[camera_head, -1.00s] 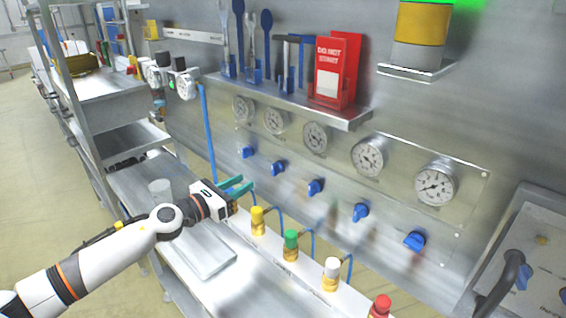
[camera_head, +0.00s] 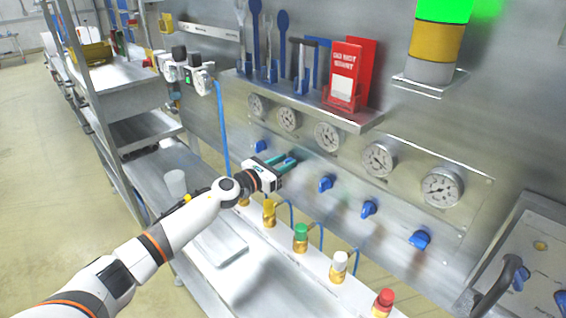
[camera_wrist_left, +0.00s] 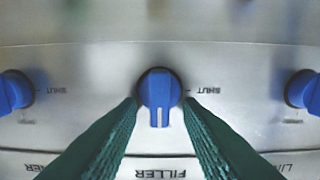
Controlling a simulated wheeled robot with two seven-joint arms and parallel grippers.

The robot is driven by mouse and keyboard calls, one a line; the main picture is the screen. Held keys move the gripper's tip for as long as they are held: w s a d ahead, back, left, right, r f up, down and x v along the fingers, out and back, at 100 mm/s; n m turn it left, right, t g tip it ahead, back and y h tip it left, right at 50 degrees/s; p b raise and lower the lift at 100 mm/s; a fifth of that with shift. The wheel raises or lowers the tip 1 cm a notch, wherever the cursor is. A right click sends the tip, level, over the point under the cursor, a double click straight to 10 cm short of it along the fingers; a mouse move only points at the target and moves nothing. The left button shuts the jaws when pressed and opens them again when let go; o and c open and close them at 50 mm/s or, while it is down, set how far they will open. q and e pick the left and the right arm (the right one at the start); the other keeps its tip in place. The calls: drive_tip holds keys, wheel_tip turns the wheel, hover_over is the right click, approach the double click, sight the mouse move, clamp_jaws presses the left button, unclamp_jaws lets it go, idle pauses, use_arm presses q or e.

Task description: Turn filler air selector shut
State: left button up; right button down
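The filler air selector is a blue knob (camera_wrist_left: 158,90) on the metal panel, centred in the left wrist view. Its white line points down toward the FILLER label (camera_wrist_left: 160,174); a SHUT label (camera_wrist_left: 206,91) is to its right. My left gripper (camera_head: 289,161) is open at the panel, between the leftmost blue knob (camera_head: 261,146) and another blue knob (camera_head: 326,183). My right gripper is not in view.
More blue knobs (camera_head: 369,208) continue rightward below a row of gauges (camera_head: 378,159). Coloured valve caps (camera_head: 301,232) with blue hoses stand below the panel. A shelf (camera_head: 345,118) with tools and a red holder is above. Neighbouring knobs flank the gripper in the wrist view (camera_wrist_left: 301,89).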

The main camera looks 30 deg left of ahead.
use_arm(q)
drive_tip(key=shift+c, duration=0.2)
drive_tip(key=c, duration=0.6)
drive_tip(key=shift+o, duration=0.2)
